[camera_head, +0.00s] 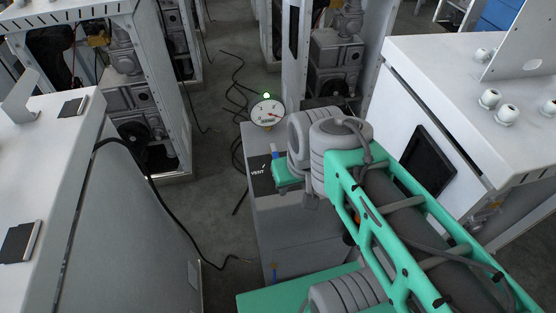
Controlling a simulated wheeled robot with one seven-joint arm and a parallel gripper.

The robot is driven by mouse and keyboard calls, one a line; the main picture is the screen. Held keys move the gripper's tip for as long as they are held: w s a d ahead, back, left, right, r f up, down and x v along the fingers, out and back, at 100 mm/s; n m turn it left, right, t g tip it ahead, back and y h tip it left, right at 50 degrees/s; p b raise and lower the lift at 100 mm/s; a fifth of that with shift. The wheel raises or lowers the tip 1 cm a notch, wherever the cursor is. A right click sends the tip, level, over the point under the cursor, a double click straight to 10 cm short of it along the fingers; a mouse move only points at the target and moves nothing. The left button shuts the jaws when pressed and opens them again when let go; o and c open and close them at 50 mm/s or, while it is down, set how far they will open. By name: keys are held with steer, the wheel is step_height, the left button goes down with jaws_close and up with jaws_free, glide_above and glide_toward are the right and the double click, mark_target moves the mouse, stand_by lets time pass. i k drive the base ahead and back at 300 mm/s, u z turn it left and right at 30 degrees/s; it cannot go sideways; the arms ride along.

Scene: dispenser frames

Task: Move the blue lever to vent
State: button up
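The blue lever (274,151) shows as a small blue piece at the back edge of a black plate on top of a grey cabinet. The plate carries the white word VENT (259,169) on its left part. My arm comes in from the lower right and covers the right part of the plate. The green end of my gripper (287,174) is close beside the lever, on its near right side. I cannot tell whether it touches the lever. Its fingers are not clear, and the rest of the lever is hidden.
A round white gauge (267,113) with a red needle stands behind the plate, with a green light (266,95) above it. White cabinets (440,85) stand close on the right and left. Black cables (237,85) lie on the grey floor.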

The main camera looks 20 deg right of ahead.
mark_target(273, 151)
steer(key=z, duration=0.35)
steer(key=k, duration=0.2)
steer(key=u, duration=0.7)
steer(key=i, duration=0.3)
steer(key=z, duration=1.1)
steer(key=k, duration=1)
steer(key=u, duration=0.65)
steer(key=i, duration=1)
